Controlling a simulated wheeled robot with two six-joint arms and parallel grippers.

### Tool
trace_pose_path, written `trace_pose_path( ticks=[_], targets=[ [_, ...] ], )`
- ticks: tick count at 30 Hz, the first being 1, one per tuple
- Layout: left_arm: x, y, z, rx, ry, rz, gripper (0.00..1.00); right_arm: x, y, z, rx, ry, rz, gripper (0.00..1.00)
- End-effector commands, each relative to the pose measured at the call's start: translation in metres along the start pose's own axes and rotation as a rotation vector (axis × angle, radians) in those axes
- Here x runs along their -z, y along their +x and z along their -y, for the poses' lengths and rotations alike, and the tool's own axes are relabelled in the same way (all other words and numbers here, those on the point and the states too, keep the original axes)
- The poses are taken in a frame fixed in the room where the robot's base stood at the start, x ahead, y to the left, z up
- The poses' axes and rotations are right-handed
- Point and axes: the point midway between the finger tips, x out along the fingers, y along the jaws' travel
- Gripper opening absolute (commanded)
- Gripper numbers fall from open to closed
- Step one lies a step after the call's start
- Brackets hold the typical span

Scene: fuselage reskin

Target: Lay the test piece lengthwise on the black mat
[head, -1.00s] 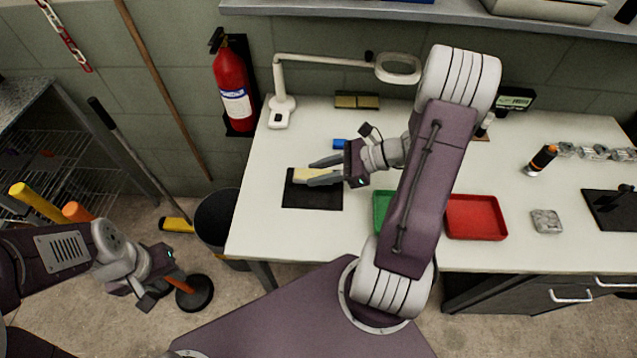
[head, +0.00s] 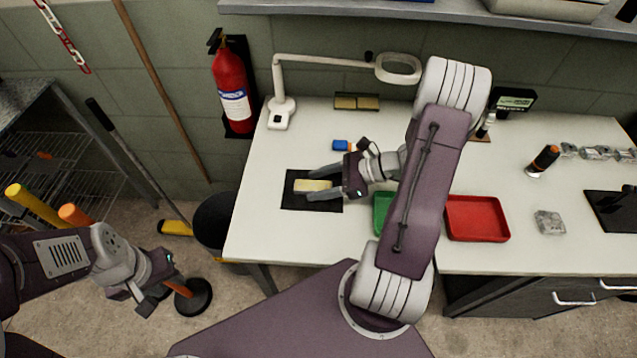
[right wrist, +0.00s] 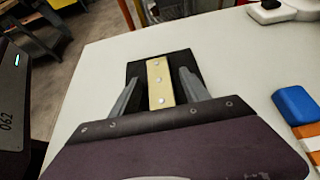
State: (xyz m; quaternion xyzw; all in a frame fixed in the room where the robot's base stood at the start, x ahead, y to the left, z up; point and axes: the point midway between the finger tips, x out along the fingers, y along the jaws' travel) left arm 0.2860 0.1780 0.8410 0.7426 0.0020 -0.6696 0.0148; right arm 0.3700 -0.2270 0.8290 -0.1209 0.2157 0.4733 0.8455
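The test piece (head: 312,186) is a pale yellow strip lying on the black mat (head: 300,203) on the left part of the table. My right gripper (head: 318,184) is open, with one finger on each side of the strip and gaps between. In the right wrist view the fingers (right wrist: 158,92) stand apart from it. My left gripper (head: 150,290) hangs off the table at the lower left; its fingers are unclear.
A green tray (head: 380,212) and a red tray (head: 477,218) stand to the right of the mat. A blue object (head: 341,145) lies behind my right gripper. A magnifier lamp (head: 283,108) stands at the back left. A dark bin (head: 213,222) is beside the table.

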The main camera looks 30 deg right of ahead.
Motion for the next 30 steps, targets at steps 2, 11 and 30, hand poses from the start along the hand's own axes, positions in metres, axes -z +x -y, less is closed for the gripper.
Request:
trace_pose_path(
  ticks=[2, 11, 30],
  targets=[
    [0.000, -0.001, 0.000, 0.000, 0.000, 0.000, 0.36, -0.001, 0.000, 0.000, 0.000, 0.000, 0.000, 0.54],
    [0.001, -0.014, 0.000, 0.000, 0.000, 0.000, 0.36, -0.005, -0.057, 0.001, 0.007, 0.000, -0.002, 0.54],
    [0.002, -0.021, 0.000, 0.000, 0.000, 0.000, 0.36, -0.007, -0.097, -0.020, -0.137, -0.126, -0.110, 0.54]
  ],
)
